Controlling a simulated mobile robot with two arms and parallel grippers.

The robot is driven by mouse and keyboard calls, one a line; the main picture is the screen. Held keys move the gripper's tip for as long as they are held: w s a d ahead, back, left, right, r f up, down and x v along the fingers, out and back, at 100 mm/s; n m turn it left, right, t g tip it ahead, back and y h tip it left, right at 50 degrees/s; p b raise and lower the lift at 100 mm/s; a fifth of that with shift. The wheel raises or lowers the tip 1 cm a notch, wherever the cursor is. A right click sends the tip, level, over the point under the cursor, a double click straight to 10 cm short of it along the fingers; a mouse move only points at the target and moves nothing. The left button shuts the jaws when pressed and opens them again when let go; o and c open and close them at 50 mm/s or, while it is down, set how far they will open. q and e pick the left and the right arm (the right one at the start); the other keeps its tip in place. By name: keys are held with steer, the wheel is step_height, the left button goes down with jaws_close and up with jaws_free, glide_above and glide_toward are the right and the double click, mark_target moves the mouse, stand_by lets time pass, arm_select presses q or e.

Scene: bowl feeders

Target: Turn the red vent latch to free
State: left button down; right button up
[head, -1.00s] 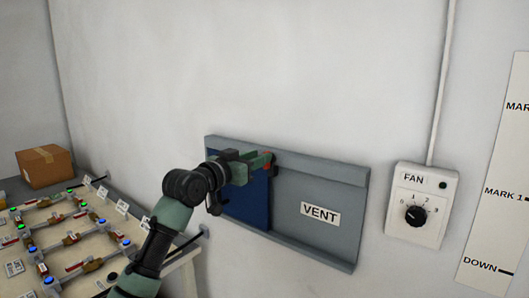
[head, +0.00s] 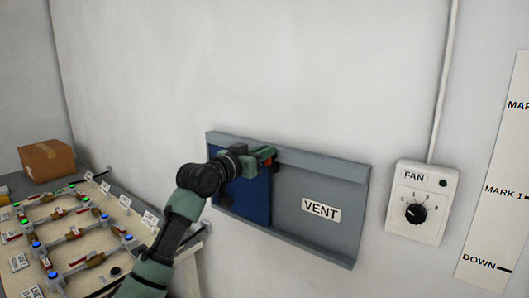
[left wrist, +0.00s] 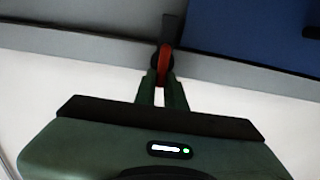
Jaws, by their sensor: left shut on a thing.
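The vent is a grey framed panel (head: 318,238) on the wall with a VENT label and a dark blue plate (head: 257,200) in its left part. The red vent latch (head: 268,162) is at the top edge of the frame, by the upper right corner of the blue plate. My left gripper (head: 264,154) is at the latch and mostly hides it. In the left wrist view the fingers (left wrist: 161,78) are shut on the red latch (left wrist: 165,62), whose dark end points away from them. My right gripper is not in view.
A fan control box (head: 419,203) with a dial is on the wall to the right, beside a marked white strip (head: 497,190). A table (head: 122,236) with several small fixtures and a cardboard box (head: 46,160) stand at the left.

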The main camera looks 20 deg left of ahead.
arm_select(q)
steer(key=shift+w+a+f+n+p, duration=0.1)
steer(key=shift+a+f+n+p, duration=0.2)
steer(key=shift+n+p, duration=2.2)
steer(key=shift+w+a+f+n+p, duration=0.15)
steer(key=shift+a+f+n+p, duration=0.2)
steer(key=shift+n+p, duration=2.15)
steer(key=shift+w+a+f+n+p, duration=0.2)
steer(key=shift+n+p, duration=0.9)
steer(key=shift+n, duration=2.8)
steer(key=shift+s+f, duration=0.1)
steer(key=shift+f, duration=0.05)
steer(key=c, duration=1.5)
jaws_free()
steer(key=shift+a, duration=0.1)
